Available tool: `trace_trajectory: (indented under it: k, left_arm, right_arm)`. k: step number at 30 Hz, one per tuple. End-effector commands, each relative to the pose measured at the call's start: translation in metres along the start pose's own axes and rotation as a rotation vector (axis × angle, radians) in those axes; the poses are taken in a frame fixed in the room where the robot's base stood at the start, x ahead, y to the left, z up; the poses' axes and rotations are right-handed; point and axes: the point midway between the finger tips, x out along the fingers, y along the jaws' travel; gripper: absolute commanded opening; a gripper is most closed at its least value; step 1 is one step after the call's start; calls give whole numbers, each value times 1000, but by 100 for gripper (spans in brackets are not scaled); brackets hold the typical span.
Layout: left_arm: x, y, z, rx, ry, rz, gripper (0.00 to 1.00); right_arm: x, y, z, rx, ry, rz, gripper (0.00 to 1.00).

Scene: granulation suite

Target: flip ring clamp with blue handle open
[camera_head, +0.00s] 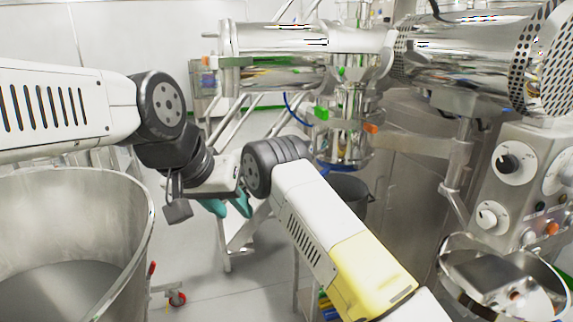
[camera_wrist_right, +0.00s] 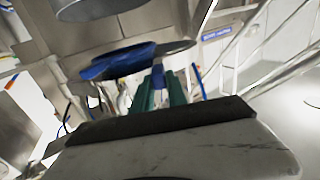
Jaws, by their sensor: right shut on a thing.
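My right gripper (camera_wrist_right: 160,78) shows in the right wrist view, with its two green fingers close together on a narrow blue piece (camera_wrist_right: 157,76), which looks like the ring clamp's blue handle. A wider, rounded blue part (camera_wrist_right: 120,63) lies just left of and above the fingertips, below steel parts; how it joins the narrow piece is unclear. The clamp's ring cannot be made out. In the head view my right wrist hides the right gripper and the handle. My left gripper (camera_head: 227,206) is at centre left, its teal fingers apart, with nothing seen between them.
A large steel bowl (camera_head: 130,230) stands at lower left. Steel process machinery (camera_head: 300,42) spans the top, with a vertical column (camera_head: 350,120) below it. A control panel with knobs (camera_head: 525,170) is at right. Bare floor (camera_head: 190,265) shows between bowl and my right arm.

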Motion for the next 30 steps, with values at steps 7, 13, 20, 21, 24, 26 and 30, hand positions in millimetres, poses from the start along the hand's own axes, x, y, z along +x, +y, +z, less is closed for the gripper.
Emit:
trace_trajectory:
  k: [7,13,20,21,24,26,30]
  left_arm:
    - [0,0,0,0,0,0,36]
    - [0,0,0,0,0,0,36]
    - [0,0,0,0,0,0,36]
    - [0,0,0,0,0,0,36]
    - [0,0,0,0,0,0,36]
    - [0,0,0,0,0,0,36]
    - [0,0,0,0,0,0,36]
  right_arm:
    - [1,0,-1,1,2,4,0]
    - [1,0,-2,1,3,4,28]
    - [1,0,-1,1,2,4,40]
    - [1,0,-1,1,2,4,40]
    - [1,0,-1,1,2,4,40]
    - [1,0,-4,2,2,4,40]
    - [1,0,-20,4,3,4,40]
